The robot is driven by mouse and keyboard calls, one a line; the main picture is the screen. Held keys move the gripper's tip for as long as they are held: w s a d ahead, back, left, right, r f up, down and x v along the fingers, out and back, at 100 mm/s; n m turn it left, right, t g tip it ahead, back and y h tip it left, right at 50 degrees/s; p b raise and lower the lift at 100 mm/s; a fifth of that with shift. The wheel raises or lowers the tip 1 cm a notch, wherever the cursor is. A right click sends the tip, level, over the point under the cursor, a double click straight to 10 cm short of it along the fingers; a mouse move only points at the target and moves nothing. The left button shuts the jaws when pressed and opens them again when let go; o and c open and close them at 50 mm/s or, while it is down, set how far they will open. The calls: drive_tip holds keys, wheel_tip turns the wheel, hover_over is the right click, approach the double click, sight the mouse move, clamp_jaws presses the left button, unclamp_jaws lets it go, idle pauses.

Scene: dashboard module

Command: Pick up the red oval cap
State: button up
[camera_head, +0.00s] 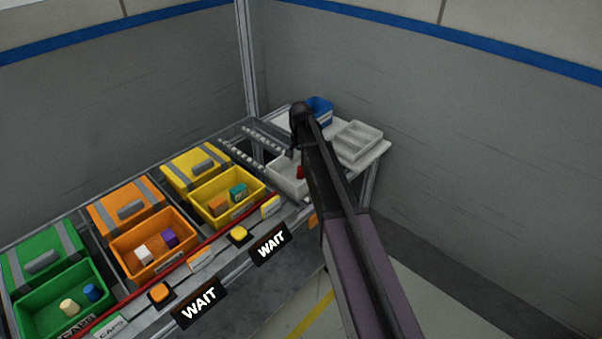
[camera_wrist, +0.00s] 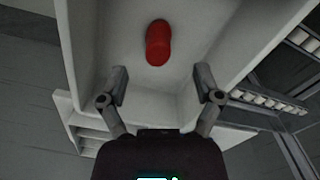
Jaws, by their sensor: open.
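The red oval cap (camera_wrist: 158,43) lies in a white tray (camera_wrist: 112,62), near the top middle of the wrist view. In the head view the cap (camera_head: 300,172) shows as a small red spot inside the white tray (camera_head: 287,187), beside my arm. My gripper (camera_wrist: 160,84) is open and empty, with its two fingers apart below the cap in the wrist picture. The cap sits just beyond the fingertips and between their lines, not touching either finger. In the head view my arm hides the right part of the tray, and the fingers are hard to make out.
A white divided tray (camera_head: 359,140) and a blue bin (camera_head: 319,110) stand close to my arm. Yellow (camera_head: 229,214), orange (camera_head: 178,262) and green (camera_head: 85,320) bins with small parts line the left. A metal post (camera_head: 246,60) rises behind. The tray's walls surround the cap.

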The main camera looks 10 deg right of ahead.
sight(301, 170)
drive_tip(key=shift+f, duration=0.1)
drive_tip(key=shift+s+f+b, duration=0.1)
drive_tip(key=shift+f+b, duration=2.45)
drive_tip(key=shift+b, duration=0.05)
drive_tip(key=c, duration=1)
